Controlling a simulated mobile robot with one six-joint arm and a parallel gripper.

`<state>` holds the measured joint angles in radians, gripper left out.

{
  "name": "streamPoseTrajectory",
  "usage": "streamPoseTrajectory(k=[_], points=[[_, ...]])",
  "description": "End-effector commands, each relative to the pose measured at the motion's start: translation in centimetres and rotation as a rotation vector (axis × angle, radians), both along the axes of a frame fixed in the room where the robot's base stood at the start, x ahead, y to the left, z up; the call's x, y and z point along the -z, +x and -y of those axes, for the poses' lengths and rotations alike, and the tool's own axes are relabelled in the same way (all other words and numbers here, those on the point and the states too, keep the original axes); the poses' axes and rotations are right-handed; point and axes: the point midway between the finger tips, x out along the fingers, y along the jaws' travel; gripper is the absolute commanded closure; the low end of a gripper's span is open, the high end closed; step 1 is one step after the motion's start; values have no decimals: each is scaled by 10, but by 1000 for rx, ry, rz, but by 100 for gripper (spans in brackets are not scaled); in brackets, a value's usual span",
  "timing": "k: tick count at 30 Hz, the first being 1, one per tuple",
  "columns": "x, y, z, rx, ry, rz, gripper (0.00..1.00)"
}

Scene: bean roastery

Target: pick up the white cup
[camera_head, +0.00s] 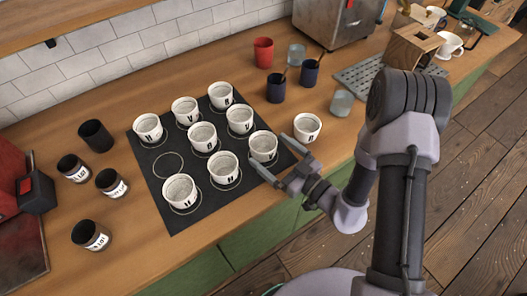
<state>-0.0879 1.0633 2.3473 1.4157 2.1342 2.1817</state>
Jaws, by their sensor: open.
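Several white cups with dark marks stand upright on a black mat (187,219) with printed circles. One white cup (264,147) is at the mat's right side. My gripper (268,151) is open, with its fingertips at either side of this cup's near side; I cannot tell whether they touch it. Another white cup (307,129) stands off the mat, just right of my gripper. Other white cups on the mat include a front one (180,192) and a back one (220,96). A white mug (450,46) stands at the far right.
One circle (168,165) on the mat is empty. Dark labelled jars (91,236) stand left. A red cup (263,52), blue cups (276,88) and glasses (341,103) stand behind. A grey machine (335,25) is at the back. The wooden counter's front edge is close to my arm.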

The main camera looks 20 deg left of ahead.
Motion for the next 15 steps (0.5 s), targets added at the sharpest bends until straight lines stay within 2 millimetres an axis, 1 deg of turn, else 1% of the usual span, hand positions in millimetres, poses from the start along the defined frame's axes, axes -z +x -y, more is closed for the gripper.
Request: streamPoseTrajectory(k=[1,3,6,10,11,15], points=[[3,3,-9,-5,-1,4,4],[2,8,-16,-3,0,2,4],[1,11,-20,0,0,1,4],[0,11,-19,0,-1,0,4],[0,11,-19,0,-1,0,6],[0,11,-19,0,-1,0,34]])
